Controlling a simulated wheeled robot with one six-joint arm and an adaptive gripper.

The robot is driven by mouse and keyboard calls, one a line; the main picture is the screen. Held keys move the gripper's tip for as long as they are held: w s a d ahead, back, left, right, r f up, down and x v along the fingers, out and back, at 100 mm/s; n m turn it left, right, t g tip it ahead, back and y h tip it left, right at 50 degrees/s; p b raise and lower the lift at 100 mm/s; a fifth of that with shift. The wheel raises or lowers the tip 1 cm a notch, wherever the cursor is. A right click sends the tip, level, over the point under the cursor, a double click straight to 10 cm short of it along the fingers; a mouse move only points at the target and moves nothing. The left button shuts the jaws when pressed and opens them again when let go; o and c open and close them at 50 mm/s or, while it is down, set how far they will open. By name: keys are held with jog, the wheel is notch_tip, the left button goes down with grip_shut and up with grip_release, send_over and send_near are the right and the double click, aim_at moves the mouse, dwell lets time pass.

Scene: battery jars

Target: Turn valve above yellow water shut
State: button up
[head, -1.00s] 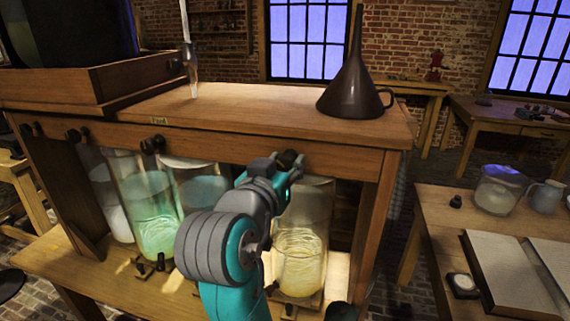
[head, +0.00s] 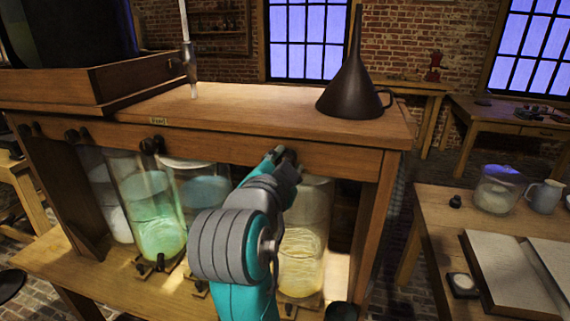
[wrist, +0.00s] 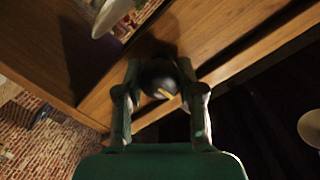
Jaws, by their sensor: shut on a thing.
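A glass jar of yellow water (head: 302,262) stands on the lower shelf of the wooden stand, partly hidden behind my arm. Above it, a dark round valve knob (wrist: 160,80) sits on the stand's front rail, with a short yellow mark on its face. My gripper (head: 282,156) is at the rail over this jar. In the wrist view my gripper (wrist: 160,92) has one finger on each side of the knob and is shut on it. In the head view the knob is mostly hidden by the gripper.
Jars of green water (head: 158,222) and bluish water (head: 205,190) stand to the left under the same rail, with more dark knobs (head: 152,145) above. A dark funnel (head: 350,90) stands on the stand's top. A side table (head: 430,215) is at right.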

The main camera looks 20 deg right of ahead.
jog(key=shift+m, duration=0.3)
dwell(0.4)
jog(key=o, duration=1.1)
jog(key=shift+o, duration=0.2)
jog(key=shift+s+a, duration=0.1)
jog(key=shift+s, duration=0.05)
jog(key=v, duration=1.1)
jog(key=shift+s+a, duration=0.2)
jog(key=shift+s, duration=0.05)
